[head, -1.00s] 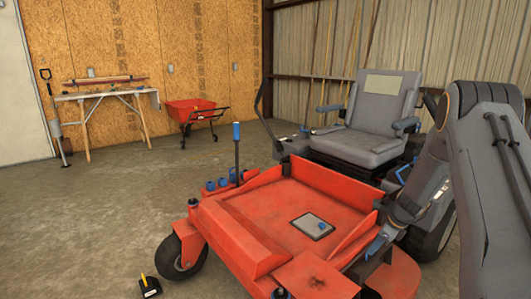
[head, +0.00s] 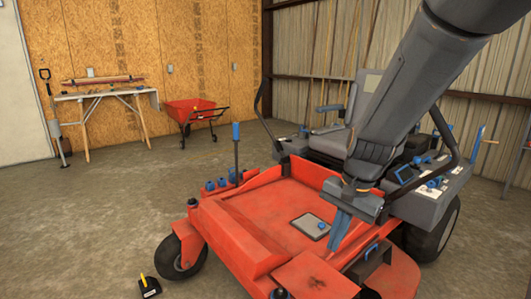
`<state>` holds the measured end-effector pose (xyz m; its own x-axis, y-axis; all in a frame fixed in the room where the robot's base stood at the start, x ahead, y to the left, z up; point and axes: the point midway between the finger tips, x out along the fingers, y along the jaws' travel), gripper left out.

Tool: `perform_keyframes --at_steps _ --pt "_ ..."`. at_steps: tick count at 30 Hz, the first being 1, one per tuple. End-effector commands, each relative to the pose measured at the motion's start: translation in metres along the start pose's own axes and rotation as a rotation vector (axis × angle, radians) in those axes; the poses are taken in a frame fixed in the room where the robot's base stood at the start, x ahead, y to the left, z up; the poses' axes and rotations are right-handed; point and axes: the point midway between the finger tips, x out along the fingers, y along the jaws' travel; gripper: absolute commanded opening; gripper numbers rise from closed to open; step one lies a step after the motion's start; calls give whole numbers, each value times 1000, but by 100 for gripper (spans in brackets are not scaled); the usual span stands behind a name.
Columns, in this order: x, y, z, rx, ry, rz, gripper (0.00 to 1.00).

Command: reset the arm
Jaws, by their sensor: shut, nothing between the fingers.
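My arm reaches down from the upper right in the head view, in front of the mower's grey seat (head: 335,90). My gripper (head: 336,240) points downward with its blue fingers together and nothing between them. It shows in front of the right part of the red mower deck (head: 270,215), just right of a grey square plate with a blue knob (head: 309,226). I cannot tell whether the fingertips touch the deck or are above it. My arm hides part of the seat and the right side of the mower.
The mower's right console (head: 430,190) has blue-topped controls. A blue-topped lever (head: 236,150) stands at the deck's left. A black object with a yellow handle (head: 149,287) lies on the floor. A red wheelbarrow (head: 190,111) and a workbench (head: 105,94) stand behind.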

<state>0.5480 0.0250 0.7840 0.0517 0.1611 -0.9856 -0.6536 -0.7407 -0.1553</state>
Motion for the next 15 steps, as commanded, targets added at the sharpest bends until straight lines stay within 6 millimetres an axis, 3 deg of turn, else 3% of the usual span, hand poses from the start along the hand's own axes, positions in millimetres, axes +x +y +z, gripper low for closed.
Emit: perform_keyframes --at_steps 1,3,6,15 --pt "-10 5 23 -102 4 11 0" --pt "-17 16 50 -235 3 32 0" --pt "-24 30 77 -384 1 55 0" --pt "-34 64 128 -677 -6 103 0"
